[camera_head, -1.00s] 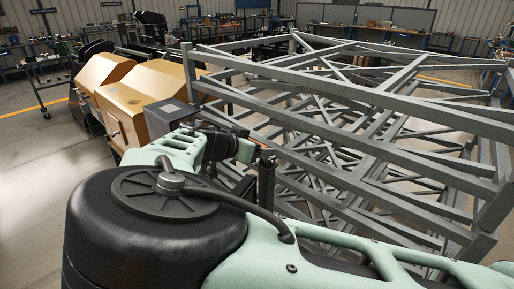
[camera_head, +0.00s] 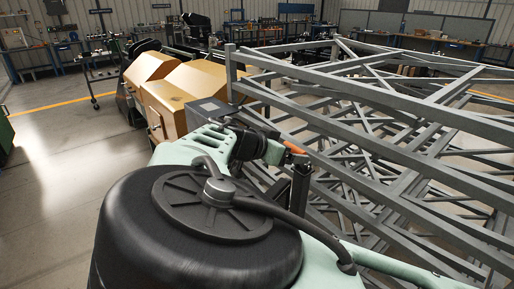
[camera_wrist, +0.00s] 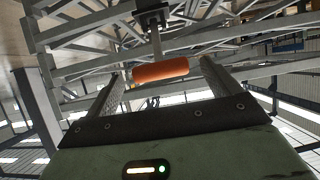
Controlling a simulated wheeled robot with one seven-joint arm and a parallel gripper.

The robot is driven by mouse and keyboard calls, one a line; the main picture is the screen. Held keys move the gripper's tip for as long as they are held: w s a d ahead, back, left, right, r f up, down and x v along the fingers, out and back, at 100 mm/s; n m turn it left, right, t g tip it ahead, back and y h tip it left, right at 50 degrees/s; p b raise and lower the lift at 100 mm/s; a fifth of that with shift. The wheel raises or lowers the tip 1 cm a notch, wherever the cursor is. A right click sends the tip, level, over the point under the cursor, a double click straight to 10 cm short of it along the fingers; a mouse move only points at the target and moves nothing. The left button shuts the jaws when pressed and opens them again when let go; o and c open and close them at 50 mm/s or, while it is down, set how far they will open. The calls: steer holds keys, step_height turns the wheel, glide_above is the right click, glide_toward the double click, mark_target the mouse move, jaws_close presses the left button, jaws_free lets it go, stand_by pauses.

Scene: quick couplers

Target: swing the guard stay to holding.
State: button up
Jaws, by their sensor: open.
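An orange cylindrical grip (camera_wrist: 160,70), which looks like the handle of the guard stay, lies crosswise in the wrist view. A thin grey rod rises from it to a dark bracket (camera_wrist: 152,16). My gripper (camera_wrist: 159,66) is open, with one finger on each side of the grip; gaps show at both ends. I cannot tell how deep the grip sits between the fingers. In the head view the orange grip (camera_head: 294,147) shows small at the end of my gripper (camera_head: 282,150), close to a dark post (camera_head: 300,182). My arm hides much of this area.
A large grey steel truss frame (camera_head: 400,130) fills the right side, its beams close to my arm. Yellow-tan housings (camera_head: 170,97) stand beyond my wrist at the left. Open floor (camera_head: 60,150) lies at the left. Workbenches stand along the back wall.

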steer(key=b+v, duration=0.2)
steer(key=v, duration=1.2)
steer(key=shift+b, duration=0.3)
steer(key=shift+s+a, duration=0.1)
steer(key=s+d+f+n+g+y, duration=0.45)
steer(key=d+f+g, duration=0.25)
steer(key=d+f, duration=0.5)
steer(key=s+d+r+n+y, duration=0.1)
steer(key=s+r+n+y, duration=0.1)
steer(key=s+n, duration=0.5)
steer(key=s+d+r+n+y, duration=0.1)
steer(key=s+n+y, duration=0.3)
steer(key=s, duration=1.2)
steer(key=r+n, duration=0.1)
steer(key=n, duration=0.2)
steer(key=shift+d, duration=0.3)
